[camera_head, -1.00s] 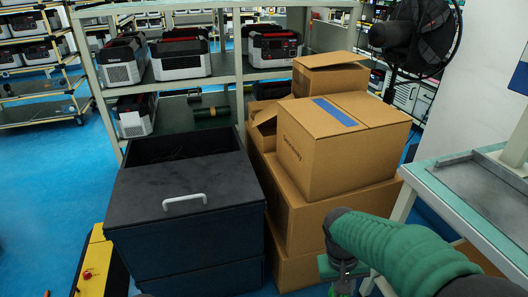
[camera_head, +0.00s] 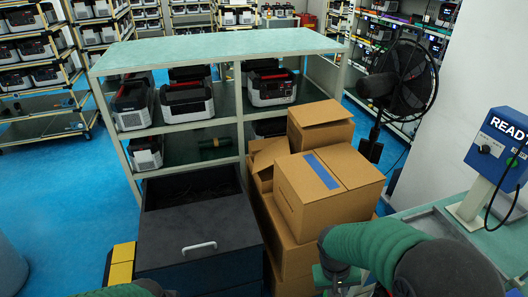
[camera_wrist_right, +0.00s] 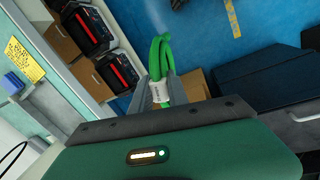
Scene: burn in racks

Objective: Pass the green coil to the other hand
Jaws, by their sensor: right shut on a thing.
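The green coil (camera_wrist_right: 162,62) is a bundle of bright green loops with a white band. It shows in the right wrist view, between the fingers of my right gripper (camera_wrist_right: 160,92). The gripper is shut on it at the band, and the loops stick out past the fingertips. In the head view my right gripper (camera_head: 342,284) is low, in front of the cardboard boxes, and its fingers are partly cut off by the lower edge. The coil cannot be made out there. Only a bit of my left arm's green sleeve shows at the bottom left; its gripper is out of view.
A dark drawer cabinet (camera_head: 200,225) with a white handle stands ahead. Stacked cardboard boxes (camera_head: 325,190) are right of it. A shelf (camera_head: 215,44) with power units stands behind. A workbench with a blue READY device (camera_head: 497,145) is at the right. Blue floor is open at left.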

